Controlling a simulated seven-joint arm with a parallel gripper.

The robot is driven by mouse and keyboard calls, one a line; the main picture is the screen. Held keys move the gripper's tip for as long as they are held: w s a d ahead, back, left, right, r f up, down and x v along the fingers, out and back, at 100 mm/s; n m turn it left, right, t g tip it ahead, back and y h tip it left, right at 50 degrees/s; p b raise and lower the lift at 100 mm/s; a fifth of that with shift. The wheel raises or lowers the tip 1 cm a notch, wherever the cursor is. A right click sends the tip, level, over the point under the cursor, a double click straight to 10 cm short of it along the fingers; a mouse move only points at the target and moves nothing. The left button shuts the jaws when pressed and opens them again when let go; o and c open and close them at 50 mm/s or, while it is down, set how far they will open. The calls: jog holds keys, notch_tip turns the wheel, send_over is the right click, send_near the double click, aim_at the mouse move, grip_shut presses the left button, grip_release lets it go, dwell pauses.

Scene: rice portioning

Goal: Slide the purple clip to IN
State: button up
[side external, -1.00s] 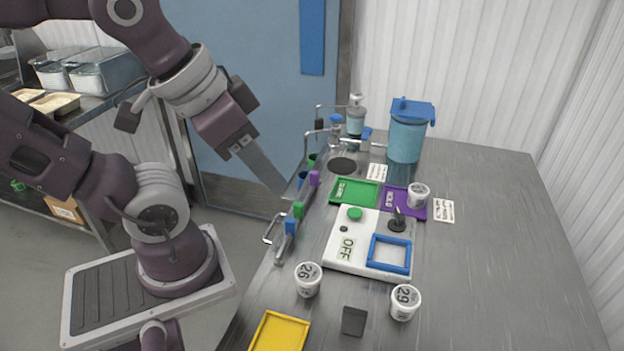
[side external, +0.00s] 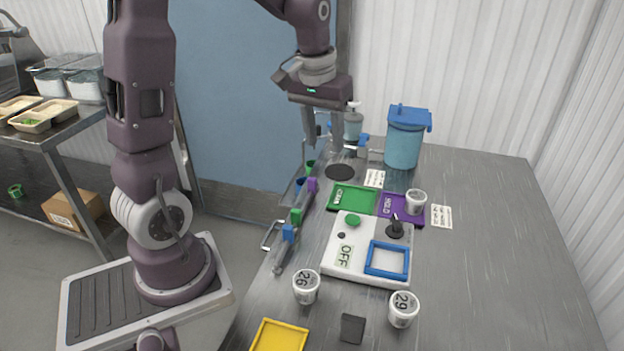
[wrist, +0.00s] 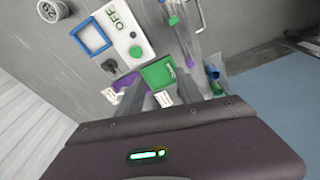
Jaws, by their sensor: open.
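The purple clip (side external: 312,184) sits near the far end of a grey rail (side external: 281,258) along the table's left edge. A small purple piece that looks like this clip shows in the wrist view (wrist: 189,62). My gripper (side external: 322,147) points down, open and empty, above and beyond the purple clip near the table's far left corner. The gripper is apart from the clip. I cannot read an IN mark on the rail.
A green clip (side external: 296,216) and a blue clip (side external: 288,233) sit nearer on the same rail. A dispenser bottle (side external: 353,124) and a blue-lidded jug (side external: 404,140) stand at the back. Green (side external: 340,205) and purple (side external: 386,212) trays lie right of the rail.

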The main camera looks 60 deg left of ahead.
aim_at(312, 179)
jog(key=w+a+f+n, duration=0.1)
jog(key=a+f, duration=0.2)
jog(key=a+f+g, duration=0.1)
jog(key=a+f, duration=0.2)
jog(key=f, duration=0.1)
jog(key=w+a+f+n, duration=0.1)
jog(key=a+f, duration=0.2)
jog(key=shift+w+a+f+n+g+h, duration=0.2)
jog(key=shift+w+a+n+g+h, duration=0.1)
jog(key=shift+w+a+g, duration=0.1)
jog(key=f, duration=0.7)
jog(key=shift+a+f, duration=0.25)
jog(key=shift+f, duration=0.15)
grip_shut()
